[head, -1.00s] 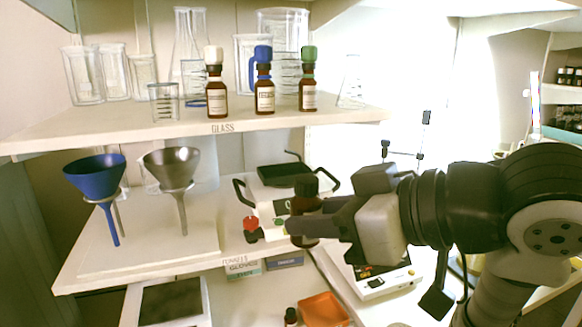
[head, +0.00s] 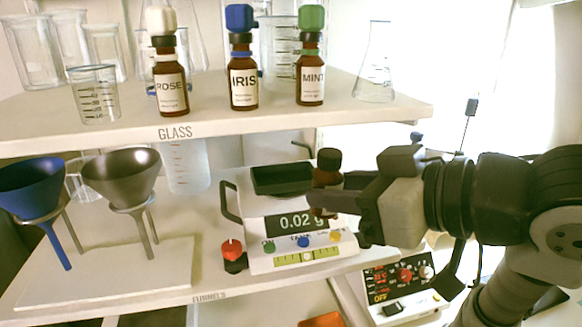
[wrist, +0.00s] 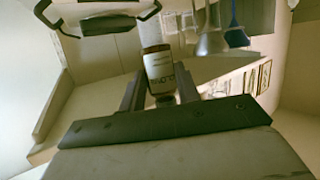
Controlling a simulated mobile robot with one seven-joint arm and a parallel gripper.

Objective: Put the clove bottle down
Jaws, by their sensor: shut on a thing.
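The clove bottle (head: 328,168), brown with a black cap, is held upright in the head view, in front of the right part of a balance. My gripper (head: 330,198) reaches in from the right and is shut on it; the fingers hide much of its body. In the wrist view the clove bottle (wrist: 158,68) is between the two fingers (wrist: 160,92), its label partly readable. On the upper shelf (head: 215,127) stand the rose bottle (head: 171,88), the iris bottle (head: 243,80) and the mint bottle (head: 311,78), in a row with white, blue and green caps.
The balance (head: 275,262) reads 0.02 g; a small red-topped object (head: 233,254) stands beside it. A blue funnel (head: 32,190) and a grey funnel (head: 122,178) stand at left. Beakers and a flask (head: 375,75) share the upper shelf. A hotplate-like device (head: 398,282) is lower right.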

